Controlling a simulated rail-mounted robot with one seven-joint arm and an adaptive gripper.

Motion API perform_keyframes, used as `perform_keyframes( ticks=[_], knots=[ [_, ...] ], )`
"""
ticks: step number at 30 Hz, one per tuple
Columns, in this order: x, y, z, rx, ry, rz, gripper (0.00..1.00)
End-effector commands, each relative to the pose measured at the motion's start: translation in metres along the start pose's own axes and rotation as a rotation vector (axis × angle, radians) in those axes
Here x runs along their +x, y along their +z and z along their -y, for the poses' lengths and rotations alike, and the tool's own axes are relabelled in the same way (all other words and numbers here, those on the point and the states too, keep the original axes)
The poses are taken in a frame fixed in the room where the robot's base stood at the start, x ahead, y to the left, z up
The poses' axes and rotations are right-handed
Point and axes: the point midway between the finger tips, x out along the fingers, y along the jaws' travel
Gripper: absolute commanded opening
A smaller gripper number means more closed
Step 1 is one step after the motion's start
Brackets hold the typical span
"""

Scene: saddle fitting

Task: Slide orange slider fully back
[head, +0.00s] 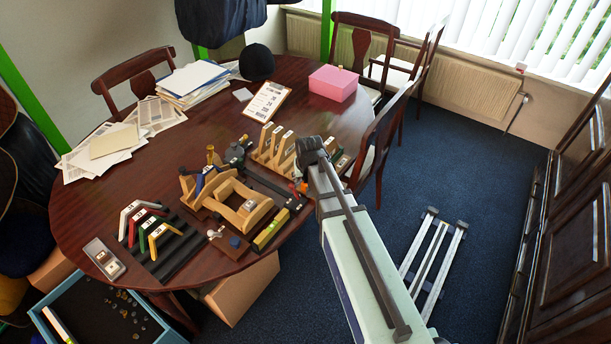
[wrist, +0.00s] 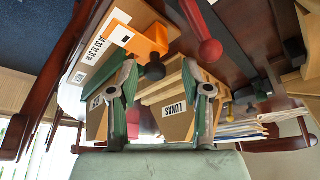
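The orange slider (wrist: 148,40) shows in the wrist view, upper left, beside a pale wooden block with a printed label (wrist: 112,38). A dark round knob (wrist: 155,70) is next to its lower end; I cannot tell whether the knob belongs to it. My gripper (wrist: 162,88) is open, its two green-padded fingers apart with nothing gripped between them. The slider and knob appear beyond the fingers, apart from them. In the head view my gripper (head: 309,152) is over the right part of the table; its fingers and the slider are hard to make out there.
In the head view, upright wooden pieces (head: 272,146), a wooden saddle-like frame (head: 238,205) and a colored rack (head: 150,232) crowd the table. A pink box (head: 333,83) stands behind.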

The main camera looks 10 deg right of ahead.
Motion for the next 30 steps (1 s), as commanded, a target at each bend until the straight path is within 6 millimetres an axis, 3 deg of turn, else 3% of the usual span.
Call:
perform_keyframes(
  ticks=[11, 24, 30],
  knots=[
    [-0.011, -0.002, -0.001, -0.001, 0.002, -0.006, 0.48],
    [-0.086, 0.0, 0.0, -0.001, 0.001, -0.005, 0.48],
    [-0.111, -0.001, 0.0, -0.001, 0.001, -0.004, 0.48]
  ],
)
